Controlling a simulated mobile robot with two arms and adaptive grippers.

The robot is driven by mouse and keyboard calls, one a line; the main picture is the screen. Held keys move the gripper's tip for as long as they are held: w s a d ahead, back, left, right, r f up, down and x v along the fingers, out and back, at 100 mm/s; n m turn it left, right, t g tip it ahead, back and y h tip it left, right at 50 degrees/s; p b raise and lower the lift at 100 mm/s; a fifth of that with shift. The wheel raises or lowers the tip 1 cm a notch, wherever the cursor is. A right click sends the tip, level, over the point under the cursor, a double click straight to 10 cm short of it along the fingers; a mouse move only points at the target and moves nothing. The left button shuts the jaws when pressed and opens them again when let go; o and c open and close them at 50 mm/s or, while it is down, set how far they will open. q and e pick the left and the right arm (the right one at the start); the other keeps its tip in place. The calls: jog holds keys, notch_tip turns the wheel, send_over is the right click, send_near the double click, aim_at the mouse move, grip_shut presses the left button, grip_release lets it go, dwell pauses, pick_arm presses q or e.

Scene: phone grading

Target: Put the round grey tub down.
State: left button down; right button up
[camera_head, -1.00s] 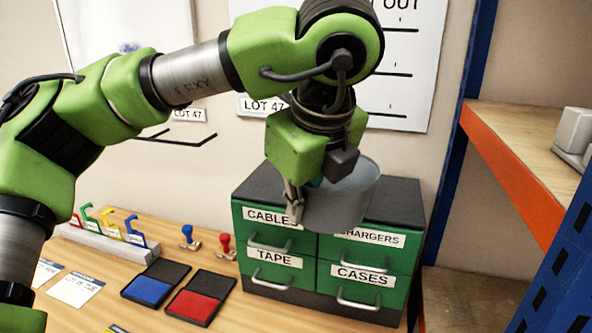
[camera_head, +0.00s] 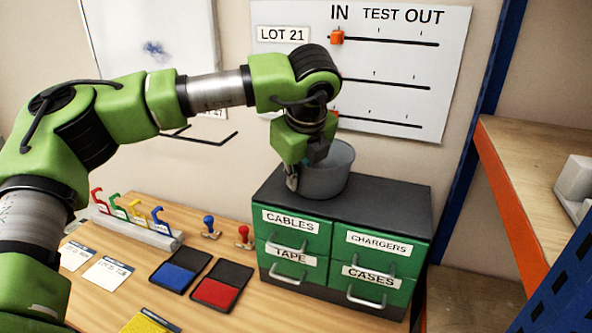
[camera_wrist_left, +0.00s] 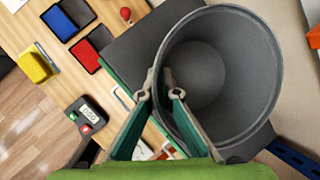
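The round grey tub (camera_head: 328,172) is upright over the dark top of the green drawer cabinet (camera_head: 400,197), toward its back left. I cannot tell whether its base touches the top. In the left wrist view the empty tub (camera_wrist_left: 235,70) shows its open mouth and bare inside. My left gripper (camera_head: 296,178) is at the tub's left side. In the left wrist view its fingers (camera_wrist_left: 159,82) are shut on the tub's wall, one finger inside and one outside. My right gripper is not in view.
Cabinet top is clear right of the tub. A wall board (camera_head: 385,70) with sliders stands behind. Red and blue stamps (camera_head: 244,237), ink pads (camera_head: 222,284) and a rack of coloured hooks (camera_head: 135,228) lie left. An orange-edged shelf (camera_head: 520,200) stands right.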

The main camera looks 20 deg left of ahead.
pick_arm(q)
jog(key=shift+s, duration=0.1)
jog(key=shift+d, duration=0.1)
jog(key=shift+f+b, duration=0.15)
jog(key=shift+b, duration=0.15)
jog(key=c, duration=2.3)
grip_release()
